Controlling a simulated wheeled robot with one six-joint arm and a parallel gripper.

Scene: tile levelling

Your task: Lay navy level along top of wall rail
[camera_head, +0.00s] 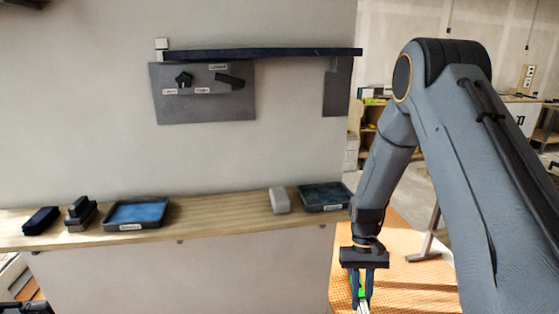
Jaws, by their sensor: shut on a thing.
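The wall rail (262,53) is a long dark navy bar, running nearly level high on the pale wall. A navy block (41,220) lies at the left end of the wooden shelf; I cannot tell whether it is the navy level. My gripper (361,298) hangs low at the right, below the shelf's height and far from the rail. Its fingers are shut on a small green and white object (362,294), cut off by the bottom edge of the view. No level is seen lying on the rail.
The wooden shelf (240,214) carries stacked dark blocks (80,213), a blue-lined tray (137,213), a light grey block (280,200) and a second tray (323,196). A grey panel (205,108) with labelled dark pieces hangs under the rail. Open orange floor (415,275) lies behind my arm.

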